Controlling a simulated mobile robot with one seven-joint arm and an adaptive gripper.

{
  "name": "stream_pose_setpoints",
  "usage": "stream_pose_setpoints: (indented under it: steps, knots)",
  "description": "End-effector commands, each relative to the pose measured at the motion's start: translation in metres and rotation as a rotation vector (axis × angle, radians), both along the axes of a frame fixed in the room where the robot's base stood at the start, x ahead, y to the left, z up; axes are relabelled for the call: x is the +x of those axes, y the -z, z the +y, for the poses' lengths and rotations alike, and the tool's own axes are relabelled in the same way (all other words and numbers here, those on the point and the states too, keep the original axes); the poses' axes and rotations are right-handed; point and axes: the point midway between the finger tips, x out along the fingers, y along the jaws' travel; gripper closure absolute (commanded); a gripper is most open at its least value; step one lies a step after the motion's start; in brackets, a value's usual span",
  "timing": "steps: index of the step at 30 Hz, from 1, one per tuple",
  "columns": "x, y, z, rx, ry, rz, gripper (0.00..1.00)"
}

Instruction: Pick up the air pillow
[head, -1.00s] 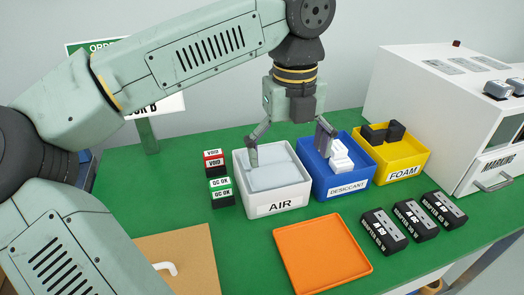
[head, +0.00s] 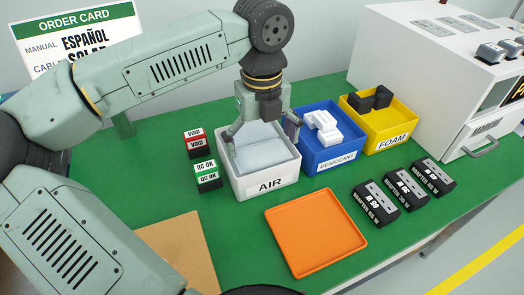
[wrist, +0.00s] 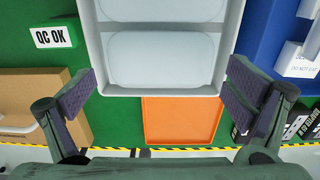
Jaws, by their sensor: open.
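The air pillows are pale, soft-looking pads in the white bin labelled AIR (head: 226,178). In the wrist view one air pillow (wrist: 163,60) lies nearest, with another beyond it inside the bin. My gripper (head: 264,135) is over the AIR bin, its fingers apart at the bin's left and right sides. In the wrist view the open gripper (wrist: 160,100) has nothing between its fingers. The near pillow lies ahead of the fingertips. How high the fingers are above the pillow I cannot tell.
A blue DESICCANT bin (head: 314,160) with white packs and a yellow FOAM bin (head: 413,134) stand to the right. Red VOID (head: 194,143) and green QC OK (head: 207,177) blocks stand left. An orange tray (head: 315,240) and several black adapters (head: 403,190) lie in front.

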Motion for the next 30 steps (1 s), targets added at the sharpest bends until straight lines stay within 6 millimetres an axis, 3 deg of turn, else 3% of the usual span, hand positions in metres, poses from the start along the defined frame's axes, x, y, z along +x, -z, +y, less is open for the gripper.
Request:
stream_pose_setpoints:
  steps: [8, 14, 22, 30]
  knots:
    - [0.002, 0.028, 0.000, -0.001, 0.001, 0.000, 0.03]
    - [0.002, 0.028, 0.000, -0.001, 0.000, -0.001, 0.03]
    - [0.002, 0.028, 0.000, -0.001, 0.000, 0.000, 0.20]
    - [0.002, 0.027, 0.000, 0.000, 0.000, -0.001, 0.21]
